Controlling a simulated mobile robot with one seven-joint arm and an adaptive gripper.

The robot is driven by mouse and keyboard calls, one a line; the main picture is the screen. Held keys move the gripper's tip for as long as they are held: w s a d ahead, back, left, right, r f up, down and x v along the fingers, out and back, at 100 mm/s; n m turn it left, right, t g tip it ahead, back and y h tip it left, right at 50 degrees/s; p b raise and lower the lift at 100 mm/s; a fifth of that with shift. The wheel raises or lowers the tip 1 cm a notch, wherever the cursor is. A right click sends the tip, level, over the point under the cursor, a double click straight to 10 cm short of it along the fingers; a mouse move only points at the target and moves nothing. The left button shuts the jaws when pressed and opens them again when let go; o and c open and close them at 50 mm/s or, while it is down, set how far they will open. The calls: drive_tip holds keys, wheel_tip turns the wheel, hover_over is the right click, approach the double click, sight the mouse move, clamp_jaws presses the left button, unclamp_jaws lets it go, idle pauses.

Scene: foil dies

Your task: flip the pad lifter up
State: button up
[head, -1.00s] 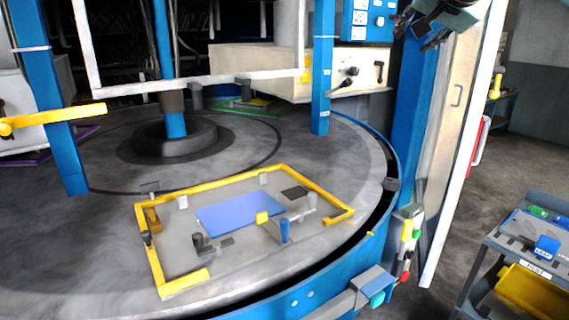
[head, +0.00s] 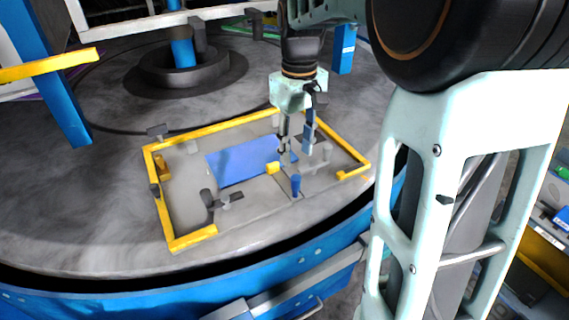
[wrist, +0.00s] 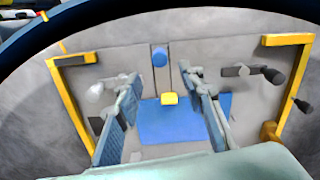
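A blue rectangular pad (head: 235,163) lies flat inside the yellow-edged frame; it also shows in the wrist view (wrist: 150,127). I take these for the pad lifter, but no label shows. In the wrist view the blue knob (wrist: 160,57) and yellow block (wrist: 169,99) appear between my fingers. My gripper (head: 297,150) is open, pointing down over the pad's right end, with nothing visible between its fingers.
The yellow frame (head: 156,200) borders the fixture on the round grey table (head: 80,220). A blue post (head: 50,75) rises at left. The table's left side is clear.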

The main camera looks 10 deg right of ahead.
sight(296, 176)
wheel_tip(296, 176, down, 10)
drive_tip(key=shift+f, duration=0.1)
drive_tip(key=shift+c, duration=0.4)
clamp_jaws()
